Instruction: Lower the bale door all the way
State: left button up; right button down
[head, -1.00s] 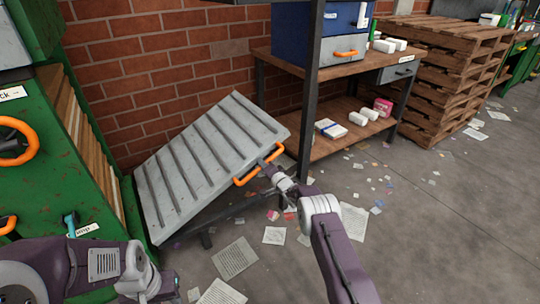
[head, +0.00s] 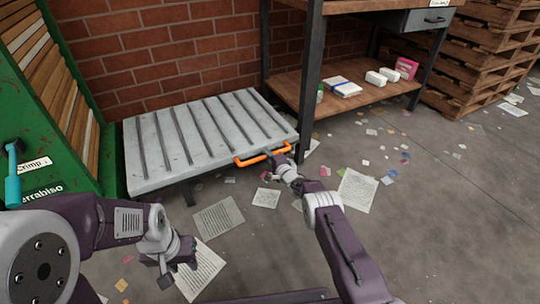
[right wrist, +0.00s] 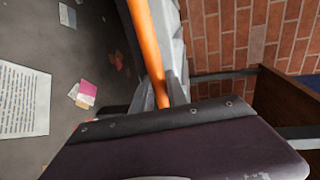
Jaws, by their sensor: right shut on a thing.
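The grey ribbed bale door (head: 205,138) lies close to level in the head view, its left edge by the green baler (head: 75,120). Its orange handle (head: 262,156) is on the front right edge. My right gripper (head: 280,158) is shut on this handle. In the right wrist view the orange handle (right wrist: 147,45) runs down to the gripper, whose fingertips are largely hidden. My left gripper (head: 172,275) hangs empty over the floor in front of the door, pointing down; its jaw gap is unclear.
A wooden workbench (head: 330,92) with dark metal legs stands just right of the door, with boxes on its lower shelf. Stacked pallets (head: 480,60) are further right. Paper sheets (head: 218,216) litter the floor. A brick wall (head: 160,60) is behind.

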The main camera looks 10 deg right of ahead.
jog(key=shift+s+d+f, duration=0.1)
jog(key=shift+s+f, duration=0.05)
jog(key=shift+f, duration=0.45)
jog(key=c, duration=1.3)
grip_release()
jog(key=shift+f, duration=0.15)
jog(key=shift+r, duration=0.2)
jog(key=shift+r, duration=0.15)
jog(key=p+v, duration=0.8)
jog(key=p, duration=0.7)
jog(key=shift+s+d, duration=0.1)
jog(key=shift+s, duration=0.3)
